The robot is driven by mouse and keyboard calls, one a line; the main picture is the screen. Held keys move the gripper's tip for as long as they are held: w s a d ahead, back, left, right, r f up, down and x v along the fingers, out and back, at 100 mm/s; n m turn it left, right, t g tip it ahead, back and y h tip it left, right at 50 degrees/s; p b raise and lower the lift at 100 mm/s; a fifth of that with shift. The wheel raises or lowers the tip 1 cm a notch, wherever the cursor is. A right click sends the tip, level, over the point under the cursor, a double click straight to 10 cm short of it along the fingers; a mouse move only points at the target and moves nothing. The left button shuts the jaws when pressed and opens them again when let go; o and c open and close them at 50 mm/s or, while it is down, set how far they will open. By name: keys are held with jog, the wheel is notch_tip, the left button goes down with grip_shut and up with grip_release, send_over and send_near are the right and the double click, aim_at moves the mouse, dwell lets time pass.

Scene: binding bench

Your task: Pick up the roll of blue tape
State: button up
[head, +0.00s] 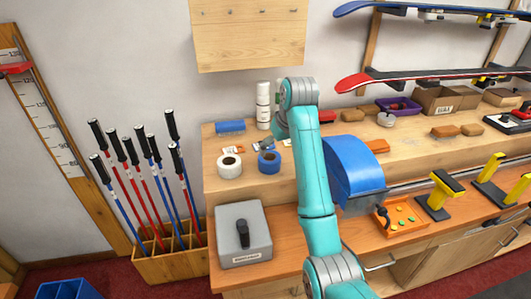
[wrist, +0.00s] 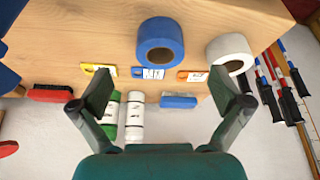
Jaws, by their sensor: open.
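The roll of blue tape (head: 269,162) lies on the wooden bench in the head view, just right of a roll of white tape (head: 229,165). In the wrist view the blue tape (wrist: 160,41) is ahead of my gripper, between the lines of its two fingers and apart from them. The white tape (wrist: 230,53) is to its right there. My gripper (wrist: 170,103) is open with nothing between its fingers. In the head view my gripper (head: 266,144) is small, close above the blue tape, and partly hidden by my arm.
Small cards (wrist: 150,73) lie by the rolls. A grey box with a lever (head: 243,235) is in front. A rack of poles (head: 168,262) stands left. A blue machine (head: 355,172) is right of my arm.

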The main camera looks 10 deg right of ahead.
aim_at(274, 163)
jog(key=x, duration=0.5)
jog(key=shift+w+f, duration=0.2)
jog(key=shift+w, duration=0.2)
jog(key=shift+w+x, duration=0.2)
jog(key=shift+x, duration=1.15)
jog(key=shift+w+x, duration=0.2)
jog(key=shift+x, duration=1.1)
jog(key=shift+r, duration=0.2)
jog(key=c, duration=0.9)
